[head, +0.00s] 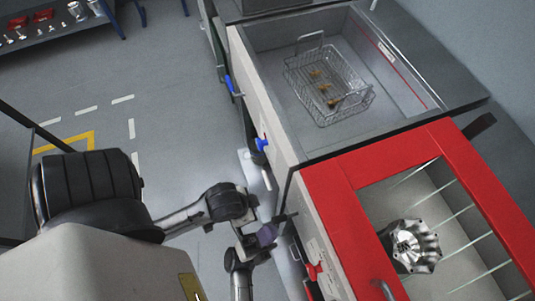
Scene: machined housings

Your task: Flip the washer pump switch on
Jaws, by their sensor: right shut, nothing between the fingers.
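The washer (340,215) stands at the lower right, with a red frame around a clear window. My right gripper (284,221) is shut and empty, close beside the washer's pale front face. A small dark and light fitting (296,251) sits on that face just below the gripper. A red handle (315,271) sticks out lower on the same face. The pump switch cannot be told apart for certain, and the gripper may hide part of it. My left gripper is out of view.
A machined housing (413,246) sits behind the washer window. An open tank (395,105) holds a wire basket (328,87) with several brass-coloured parts. Blue handles (262,144) stick out from the tank's front.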

